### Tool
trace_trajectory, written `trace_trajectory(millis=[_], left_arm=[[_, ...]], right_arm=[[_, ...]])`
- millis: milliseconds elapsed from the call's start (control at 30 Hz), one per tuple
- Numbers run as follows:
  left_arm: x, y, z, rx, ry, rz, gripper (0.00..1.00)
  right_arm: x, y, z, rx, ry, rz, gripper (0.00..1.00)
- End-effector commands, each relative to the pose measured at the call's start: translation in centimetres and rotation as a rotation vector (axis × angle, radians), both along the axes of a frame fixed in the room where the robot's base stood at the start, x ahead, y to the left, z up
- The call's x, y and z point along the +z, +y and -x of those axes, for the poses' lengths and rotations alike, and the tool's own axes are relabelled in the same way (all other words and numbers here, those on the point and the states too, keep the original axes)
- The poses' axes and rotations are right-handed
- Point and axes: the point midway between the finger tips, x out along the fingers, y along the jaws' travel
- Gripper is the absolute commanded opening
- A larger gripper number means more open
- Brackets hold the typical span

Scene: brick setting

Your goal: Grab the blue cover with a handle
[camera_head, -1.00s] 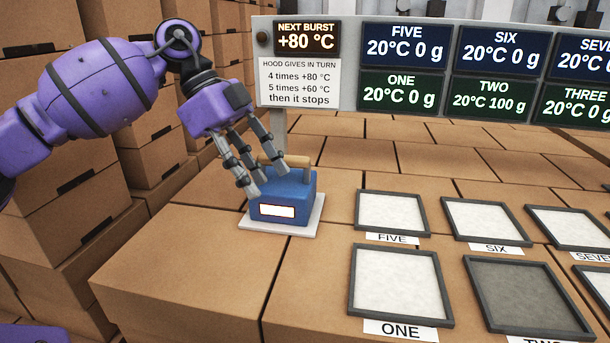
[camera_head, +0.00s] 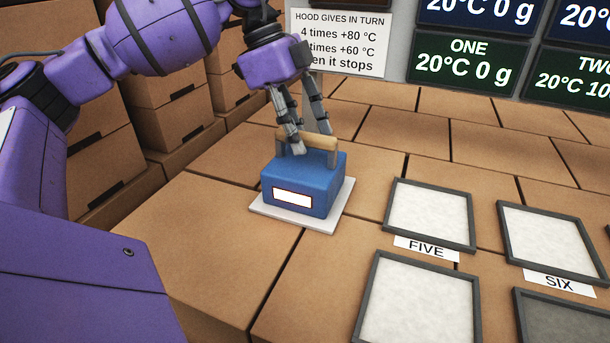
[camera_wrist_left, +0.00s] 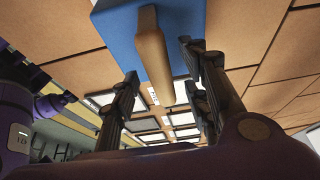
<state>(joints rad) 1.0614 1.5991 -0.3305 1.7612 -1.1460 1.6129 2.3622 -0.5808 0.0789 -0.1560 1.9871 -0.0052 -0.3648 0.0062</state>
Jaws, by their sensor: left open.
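The blue cover (camera_head: 304,182) is a box shape with a wooden handle (camera_head: 310,141) on top and a blank white label on its front. It sits on a white plate (camera_head: 262,214) on the brown surface. My left gripper (camera_head: 308,140) is open above the cover, its fingers near the handle. In the left wrist view the cover (camera_wrist_left: 190,25) is at the top, and its handle (camera_wrist_left: 153,50) lies between the spread fingers of the left gripper (camera_wrist_left: 165,95). I cannot tell whether any finger touches the handle. My right gripper is not in view.
Framed pads labelled FIVE (camera_head: 430,214), SIX (camera_head: 548,240) and others lie to the right of the cover. A sign board (camera_head: 340,42) and dark displays (camera_head: 467,62) stand behind. Stacked boxes (camera_head: 165,130) are at the left. The surface in front of the cover is clear.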

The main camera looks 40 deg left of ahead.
Motion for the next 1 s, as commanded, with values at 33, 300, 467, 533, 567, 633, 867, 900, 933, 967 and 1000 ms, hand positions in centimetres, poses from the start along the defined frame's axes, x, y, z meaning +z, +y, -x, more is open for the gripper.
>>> trace_trajectory(millis=[33,300,467,533,567,633,867,900,933,967,1000], left_arm=[[-0.5,-0.3,0.0,-0.001,-0.001,0.001,0.42],[-1.2,-0.5,-0.1,-0.001,-0.002,0.001,0.42],[-1.2,-0.5,-0.1,-0.001,-0.002,0.001,0.42],[-1.2,-0.5,-0.1,-0.001,-0.002,0.001,0.42],[-1.2,-0.5,-0.1,-0.001,-0.002,0.001,0.42],[-1.3,-0.5,-0.1,0.0,-0.002,0.0,0.42],[-1.6,-0.5,-0.1,0.0,-0.003,0.001,0.42],[-1.6,-0.5,-0.1,0.0,-0.003,0.001,0.42],[-1.7,-0.6,-0.1,0.0,-0.003,0.001,0.42],[-1.7,-0.5,-0.1,0.0,-0.003,0.001,0.42],[-1.7,-0.5,-0.1,0.0,-0.003,0.001,0.42]], right_arm=[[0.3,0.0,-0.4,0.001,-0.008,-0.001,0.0],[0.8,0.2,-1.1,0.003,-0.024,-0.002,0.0],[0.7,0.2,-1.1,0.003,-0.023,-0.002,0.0],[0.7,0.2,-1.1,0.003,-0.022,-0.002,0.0],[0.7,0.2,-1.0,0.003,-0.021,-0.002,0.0],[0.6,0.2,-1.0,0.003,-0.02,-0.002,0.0],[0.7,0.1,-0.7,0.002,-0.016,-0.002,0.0],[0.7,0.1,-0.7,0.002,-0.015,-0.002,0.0],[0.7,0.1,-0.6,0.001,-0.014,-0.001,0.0],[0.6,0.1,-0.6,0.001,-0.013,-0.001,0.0],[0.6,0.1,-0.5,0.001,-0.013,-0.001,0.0]])
